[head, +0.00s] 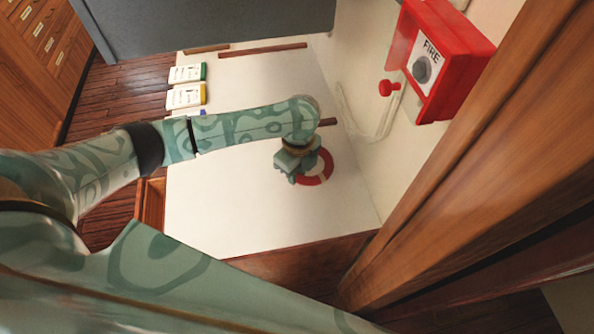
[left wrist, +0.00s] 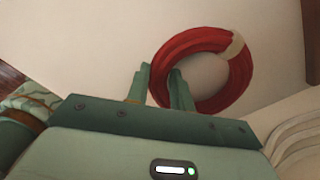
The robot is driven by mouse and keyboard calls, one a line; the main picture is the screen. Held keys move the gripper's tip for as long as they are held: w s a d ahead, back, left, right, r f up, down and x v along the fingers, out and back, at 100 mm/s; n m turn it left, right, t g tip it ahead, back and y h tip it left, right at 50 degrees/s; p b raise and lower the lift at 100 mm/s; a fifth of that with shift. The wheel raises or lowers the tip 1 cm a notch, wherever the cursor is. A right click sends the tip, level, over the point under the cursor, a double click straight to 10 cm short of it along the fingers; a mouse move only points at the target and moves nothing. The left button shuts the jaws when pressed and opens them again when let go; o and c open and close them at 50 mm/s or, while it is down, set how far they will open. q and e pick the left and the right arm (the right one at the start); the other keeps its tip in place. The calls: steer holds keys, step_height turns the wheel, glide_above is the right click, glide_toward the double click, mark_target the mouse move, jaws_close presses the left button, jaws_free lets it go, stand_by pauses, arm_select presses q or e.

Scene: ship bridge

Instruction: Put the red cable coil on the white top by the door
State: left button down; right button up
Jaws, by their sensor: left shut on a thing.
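The red cable coil (head: 327,172) is a ring with one pale band, over the near right part of the white top (head: 225,215). In the left wrist view the coil (left wrist: 190,43) has its left side between my two fingers. My left gripper (head: 300,170), seen also in the left wrist view (left wrist: 162,82), is shut on that side of the ring. The coil looks flat and level with the top; I cannot tell whether it touches it. My right gripper is not in view.
Several small label cards, one green-edged (head: 188,73) and one yellow-edged (head: 187,96), lie at the top's left edge. A red fire box (head: 440,60) juts from the wall at right. Wooden posts (head: 470,150) stand close at right. The top's near left is clear.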

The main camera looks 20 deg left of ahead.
arm_select(q)
steer(key=c, duration=1.5)
jaws_free()
steer(key=o, duration=0.3)
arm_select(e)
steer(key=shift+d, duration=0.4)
arm_select(q)
step_height(320, 180, up, 12)
steer(key=p, duration=0.5)
steer(key=shift+w+d, duration=0.1)
steer(key=shift+w, duration=0.05)
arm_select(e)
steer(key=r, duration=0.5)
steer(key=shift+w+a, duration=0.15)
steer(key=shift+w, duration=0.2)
